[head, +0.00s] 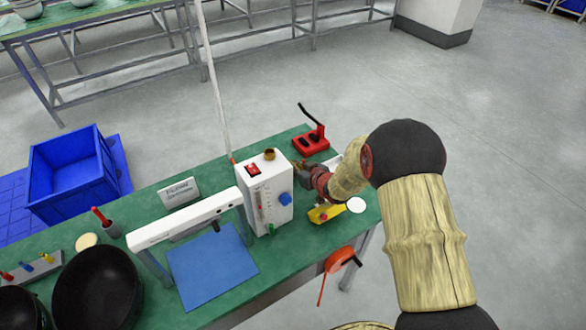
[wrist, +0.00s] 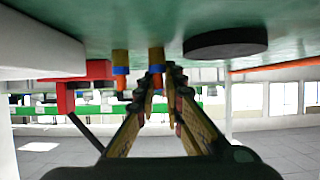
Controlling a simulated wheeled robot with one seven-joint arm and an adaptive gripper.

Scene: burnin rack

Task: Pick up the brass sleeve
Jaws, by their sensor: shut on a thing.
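My gripper (head: 301,172) is low over the green bench, just right of the white instrument box. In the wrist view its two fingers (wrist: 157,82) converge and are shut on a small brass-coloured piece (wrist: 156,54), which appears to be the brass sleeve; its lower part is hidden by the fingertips. A similar piece with tan, blue and orange bands (wrist: 120,65) stands beside it, apart from the fingers. In the head view the held piece is too small and covered to make out. A brass-coloured ring (head: 269,154) sits on top of the white box.
The white instrument box (head: 268,200) stands close left of my gripper. A red stand with a black handle (head: 312,139) is behind it. A yellow object (head: 324,213) and a white disc (head: 356,204) lie in front. A blue mat (head: 212,266) is farther left.

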